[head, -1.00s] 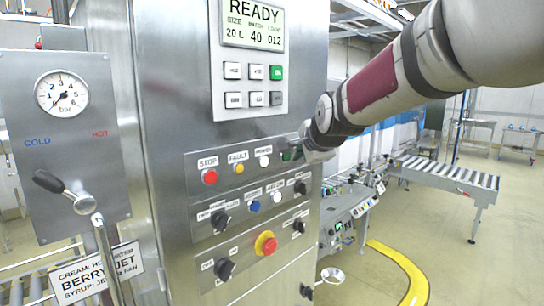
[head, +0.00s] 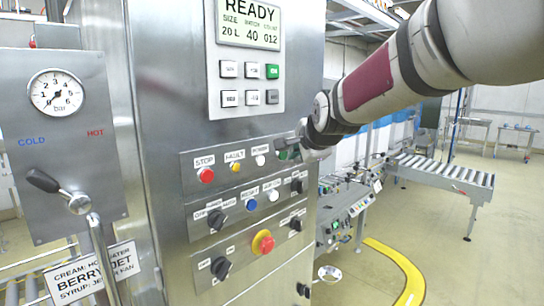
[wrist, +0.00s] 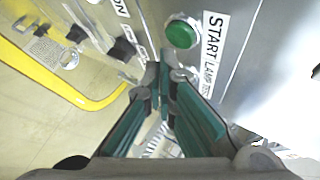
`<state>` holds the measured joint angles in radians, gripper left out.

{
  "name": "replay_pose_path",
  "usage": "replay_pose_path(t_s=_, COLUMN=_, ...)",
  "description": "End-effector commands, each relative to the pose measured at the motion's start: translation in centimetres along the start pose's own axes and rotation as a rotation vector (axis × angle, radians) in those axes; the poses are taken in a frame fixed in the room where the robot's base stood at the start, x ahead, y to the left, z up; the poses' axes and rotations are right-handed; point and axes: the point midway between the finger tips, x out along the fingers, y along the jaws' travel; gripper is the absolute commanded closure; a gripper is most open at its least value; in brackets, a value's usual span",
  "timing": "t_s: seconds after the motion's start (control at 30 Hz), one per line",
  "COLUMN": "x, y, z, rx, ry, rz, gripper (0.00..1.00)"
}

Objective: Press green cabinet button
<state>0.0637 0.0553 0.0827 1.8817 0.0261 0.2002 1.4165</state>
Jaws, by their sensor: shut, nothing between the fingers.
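The round green button (wrist: 181,33) sits on the steel cabinet panel, beside a START label in the wrist view. My gripper (wrist: 160,72) is shut and empty, with its teal fingertips just below the green button in that picture. The fingertips look apart from the button, but the exact gap to the panel cannot be told. In the head view my gripper (head: 289,153) is at the right end of the top button row, and it largely hides the green button there.
The cabinet panel also carries a red STOP button (head: 205,175), a yellow FAULT button (head: 235,167), a white button (head: 260,160), black knobs and a red emergency stop (head: 263,242). A keypad (head: 248,85) is above. A roller conveyor (head: 445,177) stands to the right.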

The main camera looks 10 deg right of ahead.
Motion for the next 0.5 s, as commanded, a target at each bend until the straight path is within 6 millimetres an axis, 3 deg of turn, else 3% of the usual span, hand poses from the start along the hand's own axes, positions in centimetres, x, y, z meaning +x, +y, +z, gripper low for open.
replay_pose_path(t_s=0.5, x=0.59, y=-0.35, z=0.38, rx=-0.001, ry=0.0, rz=-0.002, gripper=1.0)
